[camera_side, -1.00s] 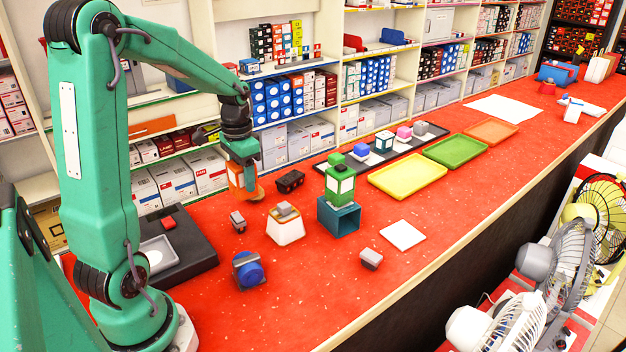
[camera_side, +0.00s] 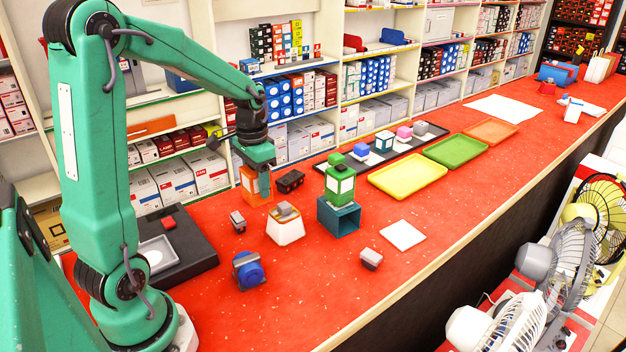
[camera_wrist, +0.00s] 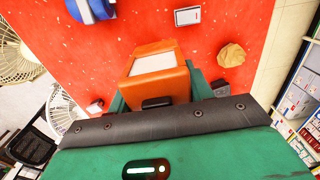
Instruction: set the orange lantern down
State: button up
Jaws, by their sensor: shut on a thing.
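The orange lantern (camera_side: 250,190), a boxy block with a pale panel, is between the fingers of my gripper (camera_side: 263,184) in the side view. In the wrist view the lantern (camera_wrist: 155,62) shows its pale face, with green fingers on both sides of it. My gripper is shut on it. The lantern looks nearly upright, low over the red counter (camera_side: 300,290), left of a dark block (camera_side: 290,181). Its lower edge is close to the counter; I cannot tell whether it touches. My gripper hides part of its right side.
A green lantern (camera_side: 340,186) stands on a teal box (camera_side: 339,218). A white block with a grey top (camera_side: 285,226), a small grey block (camera_side: 238,221) and a blue round piece (camera_side: 248,270) are nearer. Shelves stand behind. The front counter is mostly clear.

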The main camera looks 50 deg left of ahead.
jog(key=s+d, duration=0.2)
jog(key=d, duration=1.2)
jog(key=s+d, duration=0.2)
jog(key=d, duration=1.2)
jog(key=shift+w+a+f, duration=1.1)
jog(key=shift+a+f, duration=0.55)
jog(key=shift+f, duration=0.15)
jog(key=shift+w+a+f, duration=1.1)
jog(key=shift+a+f, duration=0.55)
jog(key=shift+f, duration=0.15)
jog(key=shift+w+a+f, duration=1.1)
jog(key=shift+a+f, duration=0.55)
jog(key=shift+f, duration=0.15)
jog(key=shift+f, duration=0.1)
jog(key=o, duration=1.3)
notch_tip(320, 180, up, 12)
